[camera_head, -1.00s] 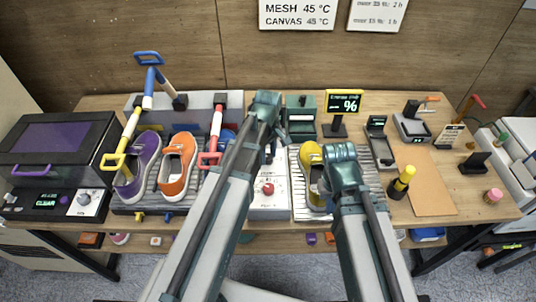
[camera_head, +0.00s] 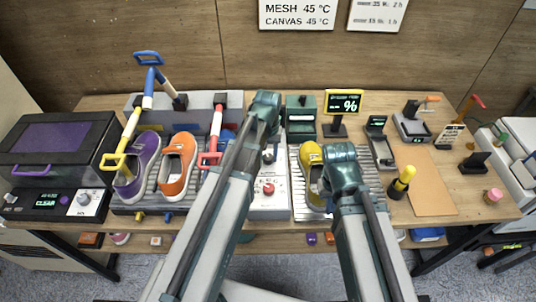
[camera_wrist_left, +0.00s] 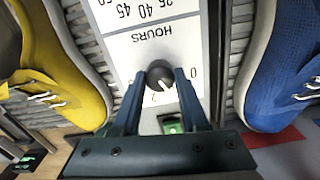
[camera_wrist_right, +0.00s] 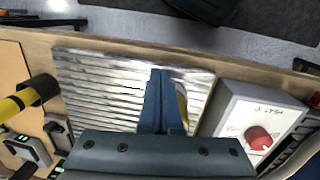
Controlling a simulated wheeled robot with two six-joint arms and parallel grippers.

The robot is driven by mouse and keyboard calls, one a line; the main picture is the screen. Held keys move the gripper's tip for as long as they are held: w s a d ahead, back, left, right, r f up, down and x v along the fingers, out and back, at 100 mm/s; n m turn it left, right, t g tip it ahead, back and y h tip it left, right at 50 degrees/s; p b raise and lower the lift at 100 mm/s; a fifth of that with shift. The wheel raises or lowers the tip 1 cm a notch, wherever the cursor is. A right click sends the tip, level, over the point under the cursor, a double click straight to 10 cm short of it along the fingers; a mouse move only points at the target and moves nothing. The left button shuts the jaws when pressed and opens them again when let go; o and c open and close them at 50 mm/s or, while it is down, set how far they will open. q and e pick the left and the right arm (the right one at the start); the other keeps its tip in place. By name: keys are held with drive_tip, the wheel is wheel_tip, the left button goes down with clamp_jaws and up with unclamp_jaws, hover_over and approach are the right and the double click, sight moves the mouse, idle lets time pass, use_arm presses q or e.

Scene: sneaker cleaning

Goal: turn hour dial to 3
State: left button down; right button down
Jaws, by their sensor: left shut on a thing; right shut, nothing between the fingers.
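The hour dial (camera_wrist_left: 160,77) is a dark round knob with a white pointer mark, below the printed word HOURS on a white panel (camera_wrist_left: 140,51) in the left wrist view. The mark points down and slightly right in that view, near the small printed numbers; its exact reading is unclear. My left gripper (camera_wrist_left: 160,73) is shut on the dial, one finger on each side. In the head view my left arm partly covers the panel (camera_head: 269,207). My right gripper (camera_wrist_right: 162,76) is shut and empty, above the ribbed tray holding the yellow shoe (camera_head: 309,158).
A red knob (camera_head: 268,188) is on the same panel, nearer the front edge. Orange (camera_head: 177,166) and purple (camera_head: 146,150) shoes stand to the left. A yellow-and-black bottle (camera_head: 401,184) and a brown mat (camera_head: 430,185) lie to the right. A blue shoe (camera_wrist_left: 285,65) is beside the panel.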

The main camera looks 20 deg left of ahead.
use_arm(q)
drive_tip(key=m, duration=0.5)
drive_tip(key=shift+m, duration=0.3)
drive_tip(key=m, duration=1.3)
drive_tip(key=shift+m, duration=0.4)
drive_tip(key=shift+c, duration=2.1)
unclamp_jaws()
